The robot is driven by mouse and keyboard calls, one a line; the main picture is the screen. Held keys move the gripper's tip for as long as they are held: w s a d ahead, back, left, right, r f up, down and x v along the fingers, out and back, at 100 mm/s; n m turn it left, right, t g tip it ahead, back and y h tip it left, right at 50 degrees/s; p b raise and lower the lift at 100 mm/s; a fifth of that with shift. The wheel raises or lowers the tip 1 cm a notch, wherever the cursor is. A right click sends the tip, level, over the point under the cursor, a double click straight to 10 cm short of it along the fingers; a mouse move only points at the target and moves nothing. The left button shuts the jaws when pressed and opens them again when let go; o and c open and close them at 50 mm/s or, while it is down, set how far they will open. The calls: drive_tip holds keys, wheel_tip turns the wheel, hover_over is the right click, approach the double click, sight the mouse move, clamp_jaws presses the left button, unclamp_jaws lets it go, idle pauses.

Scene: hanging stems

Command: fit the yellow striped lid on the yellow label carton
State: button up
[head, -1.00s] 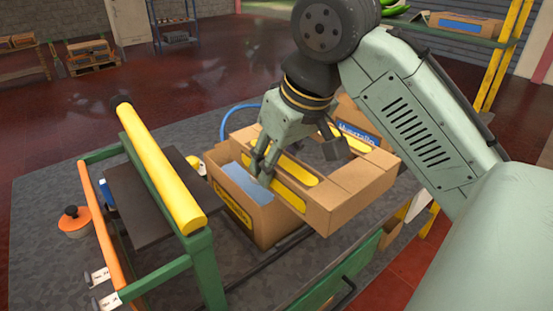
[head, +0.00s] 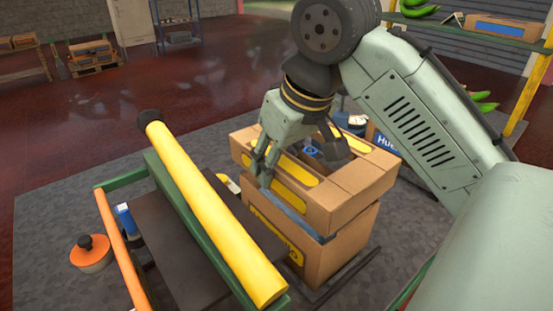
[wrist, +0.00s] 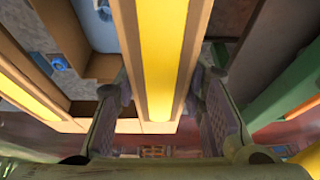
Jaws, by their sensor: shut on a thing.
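The yellow striped lid (head: 350,207) is an open cardboard frame with yellow stripes along its top. My gripper (head: 262,172) is shut on the lid's left side bar. In the wrist view a yellow-striped bar of the lid (wrist: 160,65) runs between the two finger pads. The yellow label carton (head: 342,243) stands directly below the lid, its yellow label partly hidden by the roller. A blue strip and a dark gap show between lid and carton on the near side. I cannot tell whether they touch elsewhere.
A yellow roller (head: 210,205) on a green frame stands close at the left of the carton. An orange pot with a black knob (head: 90,253) sits on the grey mat at far left. A blue-labelled carton (head: 384,143) stands behind the lid.

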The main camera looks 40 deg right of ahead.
drive_tip(key=shift+f+b, duration=2)
drive_tip(key=shift+f, duration=1.25)
drive_tip(key=shift+f+b, duration=0.4)
drive_tip(key=shift+f, duration=0.2)
drive_tip(key=o, duration=1)
drive_tip(key=shift+o, duration=0.7)
drive_tip(key=o, duration=0.3)
drive_tip(key=shift+r, duration=0.25)
drive_tip(key=shift+r+p, duration=1.25)
drive_tip(key=shift+p, duration=0.2)
